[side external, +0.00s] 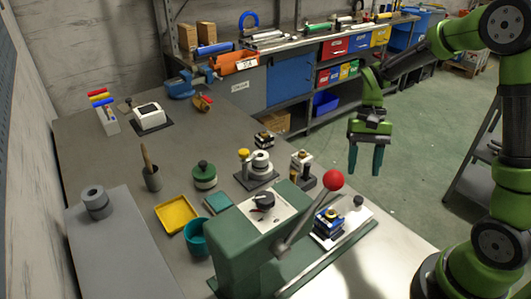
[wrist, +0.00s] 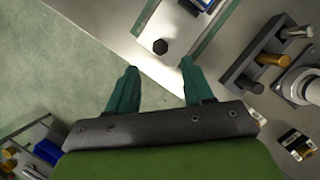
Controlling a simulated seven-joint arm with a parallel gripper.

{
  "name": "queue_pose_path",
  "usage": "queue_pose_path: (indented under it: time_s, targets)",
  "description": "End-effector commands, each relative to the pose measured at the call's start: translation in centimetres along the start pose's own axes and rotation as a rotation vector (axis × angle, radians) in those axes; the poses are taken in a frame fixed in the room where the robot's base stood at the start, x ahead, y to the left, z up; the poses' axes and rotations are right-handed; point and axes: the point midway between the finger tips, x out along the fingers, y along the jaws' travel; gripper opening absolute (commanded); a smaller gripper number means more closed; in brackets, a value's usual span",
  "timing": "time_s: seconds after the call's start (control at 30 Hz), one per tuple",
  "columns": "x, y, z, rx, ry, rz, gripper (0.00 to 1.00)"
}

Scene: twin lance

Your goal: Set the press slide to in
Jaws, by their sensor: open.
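The green press (side external: 235,245) stands at the front of the table, with a dial on its top plate and a red-ball lever (side external: 333,180). Its pale slide (side external: 345,222) reaches out to the right of the press body and carries a blue block (side external: 328,228). A black knob (side external: 358,201) stands at the slide's outer end; the knob also shows in the wrist view (wrist: 160,46), just beyond my fingertips. My gripper (side external: 366,172) is open and empty, pointing down, above and apart from the slide's outer end. Its two green fingers (wrist: 158,72) are spread in the wrist view.
A dark fixture (side external: 303,165) and a grey-white round fixture (side external: 259,168) stand behind the press. A yellow tray (side external: 176,216) and a teal cup (side external: 196,237) lie to its left. The floor (side external: 420,150) right of the table is clear around my gripper.

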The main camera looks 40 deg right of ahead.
Motion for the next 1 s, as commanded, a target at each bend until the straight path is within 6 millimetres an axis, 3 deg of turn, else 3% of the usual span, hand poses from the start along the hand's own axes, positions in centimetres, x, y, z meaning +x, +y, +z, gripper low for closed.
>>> queue_pose_path:
  time_s: [0.1, 0.3, 0.5, 0.77, 1.0]
  targets:
    - [2.7, 0.0, 0.1, 0.0, -0.005, 0.003, 0.51]
    - [5.8, 0.0, 0.1, -0.001, -0.003, 0.002, 0.51]
    - [7.1, 0.0, 0.0, -0.001, 0.0, 0.0, 0.51]
    - [7.2, 0.0, 0.0, -0.001, 0.001, 0.0, 0.51]
    - [7.2, 0.0, 0.0, -0.001, 0.001, 0.0, 0.18]
